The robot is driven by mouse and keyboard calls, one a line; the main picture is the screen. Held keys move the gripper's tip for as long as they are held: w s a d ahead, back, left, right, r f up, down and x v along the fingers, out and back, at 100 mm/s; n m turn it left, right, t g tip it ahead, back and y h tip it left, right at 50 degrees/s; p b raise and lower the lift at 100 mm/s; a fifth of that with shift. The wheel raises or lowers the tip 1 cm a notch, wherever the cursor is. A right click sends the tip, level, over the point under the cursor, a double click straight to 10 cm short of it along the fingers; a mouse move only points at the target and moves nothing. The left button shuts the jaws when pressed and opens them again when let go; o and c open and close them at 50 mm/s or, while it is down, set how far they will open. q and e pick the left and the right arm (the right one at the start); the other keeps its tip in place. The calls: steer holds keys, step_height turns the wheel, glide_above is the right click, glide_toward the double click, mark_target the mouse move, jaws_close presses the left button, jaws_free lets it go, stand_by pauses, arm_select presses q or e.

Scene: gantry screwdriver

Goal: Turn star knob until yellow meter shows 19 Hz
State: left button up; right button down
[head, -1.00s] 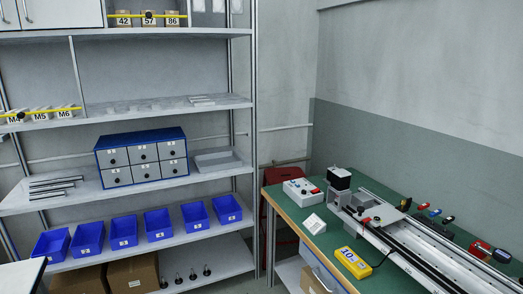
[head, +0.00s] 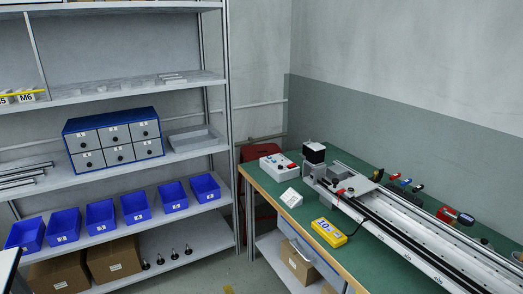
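The yellow meter (head: 328,232) lies on the green top of the workbench (head: 268,184), in front of the long gantry rail. Its pale display seems to read about 10, but the digits are small and I cannot be sure. I cannot pick out a star knob for certain. A small red part (head: 341,191) sits near the left end of the gantry rail (head: 400,232), too small to identify. Neither of my grippers is in view.
A white control box (head: 278,162) with a red switch and a small white block (head: 291,198) stand on the bench's left part. A black motor (head: 314,153) tops the rail's end. Several coloured tools lie behind the rail. Shelving with blue bins (head: 134,207) stands left.

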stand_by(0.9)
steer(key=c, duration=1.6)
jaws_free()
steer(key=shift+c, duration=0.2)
